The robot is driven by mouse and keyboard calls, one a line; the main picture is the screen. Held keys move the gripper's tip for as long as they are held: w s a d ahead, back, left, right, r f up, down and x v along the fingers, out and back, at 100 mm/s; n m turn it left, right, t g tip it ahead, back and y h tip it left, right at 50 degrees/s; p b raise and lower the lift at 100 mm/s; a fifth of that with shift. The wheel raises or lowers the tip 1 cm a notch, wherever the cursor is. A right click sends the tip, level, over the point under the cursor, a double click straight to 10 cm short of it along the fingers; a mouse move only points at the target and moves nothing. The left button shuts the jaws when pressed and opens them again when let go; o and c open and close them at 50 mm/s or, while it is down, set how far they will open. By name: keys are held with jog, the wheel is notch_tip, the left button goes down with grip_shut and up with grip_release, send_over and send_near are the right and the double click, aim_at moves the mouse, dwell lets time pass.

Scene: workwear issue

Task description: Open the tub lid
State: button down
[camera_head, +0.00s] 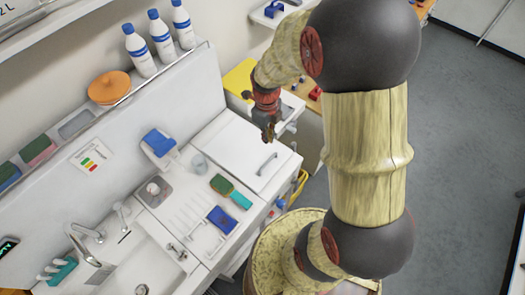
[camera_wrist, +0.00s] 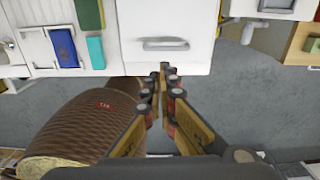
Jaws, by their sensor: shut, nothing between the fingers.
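The tub lid (camera_head: 238,150) is a flat white panel set in the counter, and it lies down flat. Its bar handle (camera_head: 267,164) sits near its front edge. In the wrist view the lid (camera_wrist: 168,18) is at the top middle, with the handle (camera_wrist: 165,44) near its lower edge. My gripper (camera_head: 268,136) is shut and empty, over the right side of the lid in the head view. In the wrist view my gripper (camera_wrist: 167,70) points at the lid's front edge, just below the handle. I cannot tell the height gap between them.
A sink (camera_head: 150,270) lies further left. A yellow box (camera_head: 240,78) is behind my gripper. Grey floor (camera_head: 455,150) is free at the right.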

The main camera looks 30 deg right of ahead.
jog(key=shift+m, duration=0.3)
notch_tip(320, 180, down, 10)
jog(key=shift+s+r+p, duration=0.1)
jog(key=shift+p, duration=0.25)
jog(key=shift+r, duration=0.1)
dwell(1.6)
